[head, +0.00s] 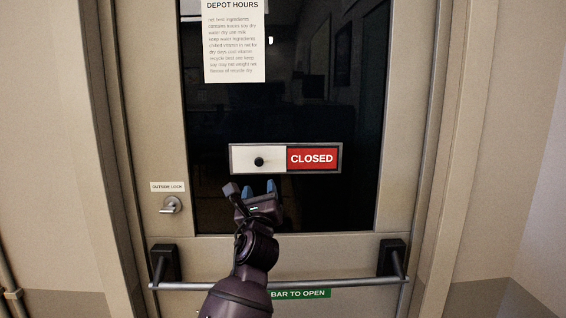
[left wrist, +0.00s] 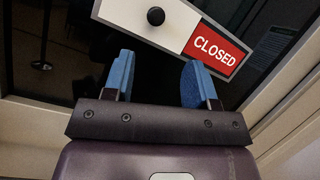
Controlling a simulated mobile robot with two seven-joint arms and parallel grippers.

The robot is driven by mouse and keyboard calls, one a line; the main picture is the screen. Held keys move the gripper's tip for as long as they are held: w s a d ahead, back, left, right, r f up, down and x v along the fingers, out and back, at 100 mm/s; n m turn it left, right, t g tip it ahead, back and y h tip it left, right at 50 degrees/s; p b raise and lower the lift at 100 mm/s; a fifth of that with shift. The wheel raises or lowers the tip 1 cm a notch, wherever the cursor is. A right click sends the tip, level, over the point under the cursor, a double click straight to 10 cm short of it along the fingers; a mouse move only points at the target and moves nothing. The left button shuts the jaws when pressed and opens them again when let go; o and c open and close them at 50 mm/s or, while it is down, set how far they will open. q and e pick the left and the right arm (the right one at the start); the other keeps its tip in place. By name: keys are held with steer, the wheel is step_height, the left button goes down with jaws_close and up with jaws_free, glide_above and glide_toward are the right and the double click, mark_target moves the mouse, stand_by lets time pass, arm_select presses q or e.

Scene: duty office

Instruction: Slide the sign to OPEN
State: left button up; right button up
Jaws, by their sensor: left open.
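The sign (head: 286,158) is a flat framed slider on the dark door glass. Its right part shows a red CLOSED panel (head: 312,158); its left part is a white cover (head: 240,158) with a round black knob (head: 259,162). My left gripper (head: 258,188) is open and empty just below the knob, its blue fingertips pointing up towards the sign. In the left wrist view the knob (left wrist: 156,16) lies ahead of the fingertips (left wrist: 157,78), above the gap between them, and is not touched. My right gripper is not in view.
A DEPOT HOURS notice (head: 234,40) hangs on the glass above the sign. An outside lock (head: 171,205) is at the left of the door. A push bar (head: 190,285) crosses the door below, near my left arm, with a green label (head: 300,293) under it.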

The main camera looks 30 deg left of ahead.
mark_target(259, 164)
arm_select(q)
steer(key=w+a+r+m, duration=0.1)
steer(key=w+a, duration=0.1)
steer(key=w+a+r+m, duration=0.1)
steer(key=w+r, duration=0.1)
steer(key=w, duration=0.1)
steer(key=w+a+r+m, duration=0.1)
steer(key=w+a, duration=0.1)
steer(key=w, duration=0.1)
steer(key=shift+a+r+m, duration=0.15)
steer(key=shift+a+m, duration=0.15)
jaws_close()
stand_by(0.6)
